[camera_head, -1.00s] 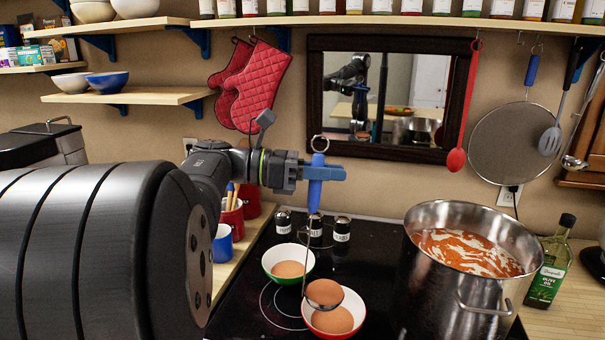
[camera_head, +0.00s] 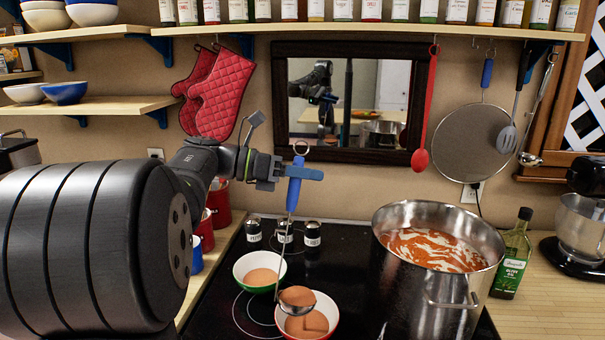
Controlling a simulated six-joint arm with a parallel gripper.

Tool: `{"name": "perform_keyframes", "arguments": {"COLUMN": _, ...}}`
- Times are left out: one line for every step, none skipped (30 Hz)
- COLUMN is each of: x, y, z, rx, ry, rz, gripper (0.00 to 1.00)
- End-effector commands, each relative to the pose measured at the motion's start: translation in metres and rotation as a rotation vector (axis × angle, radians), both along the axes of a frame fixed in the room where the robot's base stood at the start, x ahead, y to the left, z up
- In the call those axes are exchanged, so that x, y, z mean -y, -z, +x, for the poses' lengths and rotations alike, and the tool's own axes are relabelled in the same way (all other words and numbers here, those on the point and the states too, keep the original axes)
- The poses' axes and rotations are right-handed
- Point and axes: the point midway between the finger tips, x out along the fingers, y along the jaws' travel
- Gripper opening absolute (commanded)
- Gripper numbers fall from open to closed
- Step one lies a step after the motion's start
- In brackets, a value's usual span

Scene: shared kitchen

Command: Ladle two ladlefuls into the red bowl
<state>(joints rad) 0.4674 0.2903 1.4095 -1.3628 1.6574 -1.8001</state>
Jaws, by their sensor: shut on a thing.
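My gripper (camera_head: 293,172) is shut on the blue handle of the ladle (camera_head: 293,189), which hangs down nearly upright. The ladle's bowl (camera_head: 297,304) holds orange-brown soup and is over the red bowl (camera_head: 331,313), near its rim; I cannot tell whether they touch. The red bowl has a white inside and contains soup of the same colour. A large steel pot (camera_head: 403,285) of orange soup with pale streaks stands to the right.
A green bowl (camera_head: 241,268) with soup stands just behind and left of the red bowl. Several shakers (camera_head: 284,231) stand behind on the black cooktop. An olive oil bottle (camera_head: 512,258) is right of the pot.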

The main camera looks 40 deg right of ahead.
Motion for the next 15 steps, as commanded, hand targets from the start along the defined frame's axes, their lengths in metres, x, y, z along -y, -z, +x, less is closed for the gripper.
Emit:
{"name": "perform_keyframes", "arguments": {"x": 0.004, "y": 0.002, "z": 0.001, "rx": -0.006, "ry": 0.001, "rz": 0.011, "gripper": 0.00}}
{"name": "perform_keyframes", "arguments": {"x": 0.006, "y": 0.003, "z": 0.002, "rx": -0.010, "ry": 0.001, "rz": 0.018, "gripper": 0.00}}
{"name": "perform_keyframes", "arguments": {"x": 0.008, "y": 0.004, "z": 0.004, "rx": -0.016, "ry": 0.001, "rz": 0.029, "gripper": 0.00}}
{"name": "perform_keyframes", "arguments": {"x": 0.010, "y": 0.005, "z": 0.005, "rx": -0.021, "ry": 0.001, "rz": 0.037, "gripper": 0.00}}
{"name": "perform_keyframes", "arguments": {"x": 0.012, "y": 0.007, "z": 0.006, "rx": -0.025, "ry": 0.002, "rz": 0.045, "gripper": 0.00}}
{"name": "perform_keyframes", "arguments": {"x": 0.014, "y": 0.008, "z": 0.007, "rx": -0.031, "ry": 0.002, "rz": 0.056, "gripper": 0.00}}
{"name": "perform_keyframes", "arguments": {"x": 0.016, "y": 0.009, "z": 0.008, "rx": -0.034, "ry": 0.002, "rz": 0.063, "gripper": 0.00}}
{"name": "perform_keyframes", "arguments": {"x": 0.018, "y": 0.010, "z": 0.009, "rx": -0.038, "ry": 0.002, "rz": 0.070, "gripper": 0.00}}
{"name": "perform_keyframes", "arguments": {"x": 0.021, "y": 0.011, "z": 0.011, "rx": -0.045, "ry": 0.003, "rz": 0.081, "gripper": 0.00}}
{"name": "perform_keyframes", "arguments": {"x": 0.023, "y": 0.013, "z": 0.012, "rx": -0.049, "ry": 0.002, "rz": 0.089, "gripper": 0.00}}
{"name": "perform_keyframes", "arguments": {"x": 0.024, "y": 0.014, "z": 0.013, "rx": -0.053, "ry": 0.003, "rz": 0.096, "gripper": 0.00}}
{"name": "perform_keyframes", "arguments": {"x": 0.027, "y": 0.015, "z": 0.014, "rx": -0.057, "ry": 0.002, "rz": 0.107, "gripper": 0.00}}
{"name": "perform_keyframes", "arguments": {"x": 0.029, "y": 0.016, "z": 0.015, "rx": -0.062, "ry": 0.001, "rz": 0.114, "gripper": 0.00}}
{"name": "perform_keyframes", "arguments": {"x": 0.031, "y": 0.017, "z": 0.016, "rx": -0.066, "ry": 0.002, "rz": 0.123, "gripper": 0.00}}
{"name": "perform_keyframes", "arguments": {"x": 0.033, "y": 0.019, "z": 0.018, "rx": -0.072, "ry": 0.002, "rz": 0.132, "gripper": 0.00}}
